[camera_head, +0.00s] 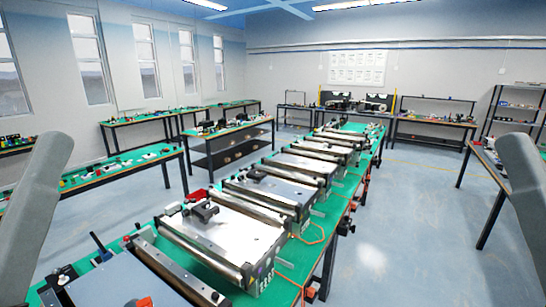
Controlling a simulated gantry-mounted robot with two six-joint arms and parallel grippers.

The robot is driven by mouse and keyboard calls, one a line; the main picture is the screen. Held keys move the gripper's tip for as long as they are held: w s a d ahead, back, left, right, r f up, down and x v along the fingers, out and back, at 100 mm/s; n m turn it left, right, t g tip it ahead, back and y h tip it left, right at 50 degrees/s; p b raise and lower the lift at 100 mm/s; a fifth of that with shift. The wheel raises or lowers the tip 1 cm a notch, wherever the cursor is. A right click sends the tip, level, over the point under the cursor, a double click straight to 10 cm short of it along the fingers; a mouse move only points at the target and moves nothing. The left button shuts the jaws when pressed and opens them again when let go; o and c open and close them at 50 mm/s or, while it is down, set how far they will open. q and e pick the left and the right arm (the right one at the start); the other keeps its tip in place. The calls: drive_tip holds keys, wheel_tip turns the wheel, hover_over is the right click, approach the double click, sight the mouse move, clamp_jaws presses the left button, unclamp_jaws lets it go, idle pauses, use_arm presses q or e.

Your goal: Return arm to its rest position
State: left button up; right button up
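My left arm (38,215) shows as a grey link at the left edge of the head view. My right arm (526,190) shows as a grey link at the right edge. Both links stand apart from the bench and touch nothing that I can see. Neither gripper is in the picture, so whether they are open or hold anything is hidden.
A long green bench (320,235) with a row of mini conveyors (222,233) runs from the front into the distance. A small black part (205,211) lies on one conveyor. Side tables (130,162) stand left. The floor (410,235) at right is clear.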

use_arm(q)
wheel_tip(320, 180, up, 19)
drive_tip(key=p, duration=1.5)
use_arm(e)
wheel_tip(320, 180, up, 19)
